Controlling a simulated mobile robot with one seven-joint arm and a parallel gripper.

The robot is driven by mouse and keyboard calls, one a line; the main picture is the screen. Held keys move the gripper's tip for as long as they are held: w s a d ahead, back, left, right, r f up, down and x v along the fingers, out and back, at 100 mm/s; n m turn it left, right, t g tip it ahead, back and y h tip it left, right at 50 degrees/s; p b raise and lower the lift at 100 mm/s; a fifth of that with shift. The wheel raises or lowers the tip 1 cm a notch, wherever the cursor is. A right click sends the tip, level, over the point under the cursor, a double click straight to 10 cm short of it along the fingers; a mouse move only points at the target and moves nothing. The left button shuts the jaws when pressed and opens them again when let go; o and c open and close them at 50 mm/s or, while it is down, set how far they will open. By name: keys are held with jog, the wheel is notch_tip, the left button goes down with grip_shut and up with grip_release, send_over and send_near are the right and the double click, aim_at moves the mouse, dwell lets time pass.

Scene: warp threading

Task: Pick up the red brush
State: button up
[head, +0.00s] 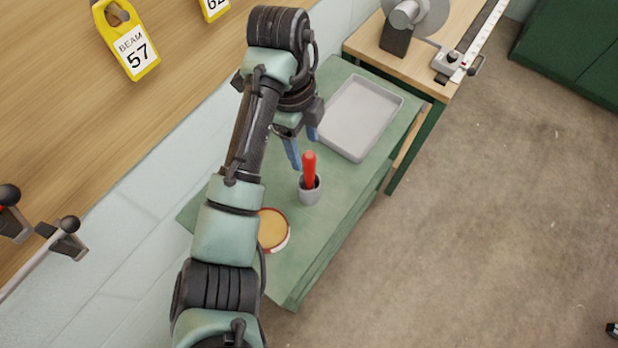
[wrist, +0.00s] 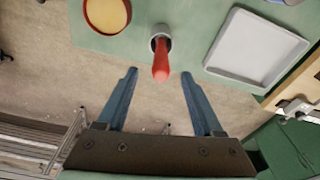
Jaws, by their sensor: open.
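The red brush (head: 309,168) stands handle up in a small grey cup (head: 310,193) on the green table. In the wrist view the red handle (wrist: 160,66) points toward my gripper, with the cup (wrist: 161,33) behind it. The brush's lower end is hidden inside the cup. My gripper (head: 304,151) is open, with blue fingers, above the table and near the top of the handle. In the wrist view my gripper (wrist: 159,76) has its fingers wide apart with nothing between them; the handle lies just beyond, roughly centred across the gap.
A grey tray (head: 361,116) lies on the green table (head: 290,272) behind the cup. A round orange-topped container (head: 273,230) stands in front, partly hidden by my arm. A wooden bench (head: 440,83) with a wheel device adjoins the far end. A wooden board rises at left.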

aim_at(308, 154)
jog(key=shift+s+d+f+p, duration=0.1)
jog(key=shift+d+f+p, duration=0.15)
jog(key=shift+f, duration=1.15)
jog(key=shift+d+f+p, duration=0.1)
jog(key=shift+d+f, duration=0.15)
jog(key=shift+f, duration=1.1)
grip_shut()
